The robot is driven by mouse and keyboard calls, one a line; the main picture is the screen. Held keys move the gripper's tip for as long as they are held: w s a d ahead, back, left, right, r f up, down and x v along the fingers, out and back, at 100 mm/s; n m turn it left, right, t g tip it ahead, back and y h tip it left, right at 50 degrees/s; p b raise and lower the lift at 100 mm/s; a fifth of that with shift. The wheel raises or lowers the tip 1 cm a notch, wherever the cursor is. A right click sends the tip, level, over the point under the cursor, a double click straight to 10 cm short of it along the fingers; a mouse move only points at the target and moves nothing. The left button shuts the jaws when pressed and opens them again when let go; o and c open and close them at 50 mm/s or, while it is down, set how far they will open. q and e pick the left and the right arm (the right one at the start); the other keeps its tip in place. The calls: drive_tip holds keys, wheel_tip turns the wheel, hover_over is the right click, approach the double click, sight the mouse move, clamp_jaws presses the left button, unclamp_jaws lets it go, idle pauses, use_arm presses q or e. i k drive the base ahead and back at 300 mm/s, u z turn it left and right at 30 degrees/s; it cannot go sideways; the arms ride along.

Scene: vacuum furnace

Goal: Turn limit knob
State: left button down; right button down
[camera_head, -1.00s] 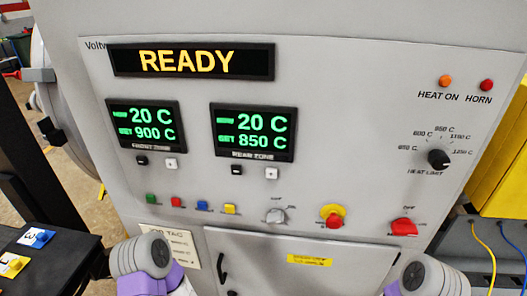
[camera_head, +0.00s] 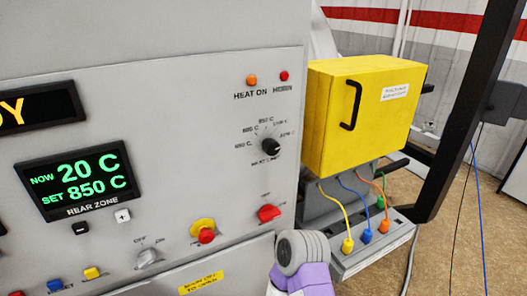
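The black heat limit knob (camera_head: 271,147) sits on the grey furnace panel (camera_head: 180,110), ringed by temperature labels. It is below the orange HEAT ON lamp (camera_head: 252,80) and the red HORN lamp (camera_head: 284,76). A grey and purple part of my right arm shows at the bottom, below and apart from the knob. Neither gripper's fingers show in this view.
Below the knob are a red switch (camera_head: 269,213), a red button on a yellow collar (camera_head: 204,232) and a grey selector (camera_head: 147,257). A yellow box (camera_head: 365,110) with a black handle stands right of the panel. Coloured cables plug in below it. Floor shows at the right.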

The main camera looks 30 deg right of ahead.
sight(271, 147)
drive_tip(key=k, duration=1.3)
drive_tip(key=u, duration=0.3)
drive_tip(key=i, duration=0.85)
drive_tip(key=u, duration=0.65)
